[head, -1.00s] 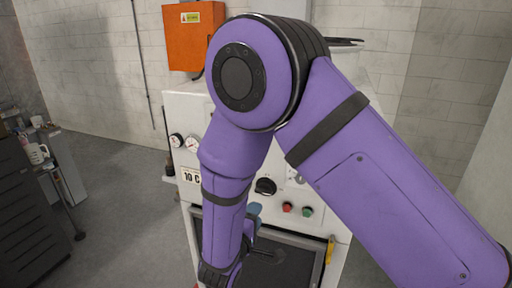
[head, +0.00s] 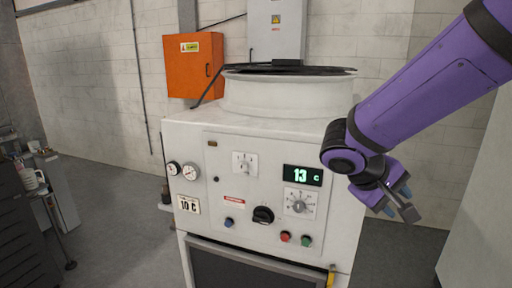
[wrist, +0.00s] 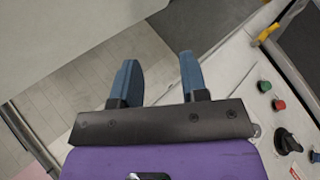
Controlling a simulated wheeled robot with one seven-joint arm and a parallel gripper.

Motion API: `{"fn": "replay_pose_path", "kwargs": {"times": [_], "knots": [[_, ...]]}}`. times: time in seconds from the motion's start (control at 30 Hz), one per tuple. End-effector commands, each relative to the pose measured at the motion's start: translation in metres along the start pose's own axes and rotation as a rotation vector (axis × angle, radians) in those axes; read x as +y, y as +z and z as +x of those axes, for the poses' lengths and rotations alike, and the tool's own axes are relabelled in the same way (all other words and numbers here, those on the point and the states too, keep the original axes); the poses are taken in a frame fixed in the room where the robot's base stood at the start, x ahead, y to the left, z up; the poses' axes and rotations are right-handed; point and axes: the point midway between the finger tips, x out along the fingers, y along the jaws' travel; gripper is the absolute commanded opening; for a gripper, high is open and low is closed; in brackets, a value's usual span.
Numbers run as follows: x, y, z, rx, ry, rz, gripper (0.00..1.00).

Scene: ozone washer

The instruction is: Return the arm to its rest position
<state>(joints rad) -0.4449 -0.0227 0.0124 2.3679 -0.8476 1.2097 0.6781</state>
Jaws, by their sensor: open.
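My gripper (head: 395,200) is at the right of the head view, at the end of my purple arm, beside the right edge of the washer's front. Its two blue fingers stand apart with nothing between them, as the wrist view also shows (wrist: 160,80). The white washer (head: 265,140) stands in the middle of the head view. Its display (head: 303,176) reads 13 C. A black knob (head: 263,215), a red button (head: 285,237) and a green button (head: 306,240) sit on its panel. In the wrist view the panel (wrist: 262,110) is at the right, clear of the fingers.
An orange box (head: 193,65) and a grey electrical cabinet (head: 276,30) are on the back wall. A dark cabinet (head: 25,225) and a small table with a white mug (head: 32,180) stand at the left. A pale surface (head: 480,220) closes off the far right. Open floor lies left of the washer.

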Motion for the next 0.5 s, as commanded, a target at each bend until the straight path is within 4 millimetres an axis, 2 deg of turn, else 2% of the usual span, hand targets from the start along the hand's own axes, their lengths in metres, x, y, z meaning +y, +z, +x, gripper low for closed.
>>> {"fn": "replay_pose_path", "kwargs": {"times": [0.03,0.2,0.5], "knots": [[0.009,0.013,0.000,-0.008,-0.051,0.029,0.40],[0.025,0.051,-0.004,-0.010,-0.233,0.103,0.40],[0.041,0.107,-0.021,0.101,-0.518,0.252,0.40]]}}
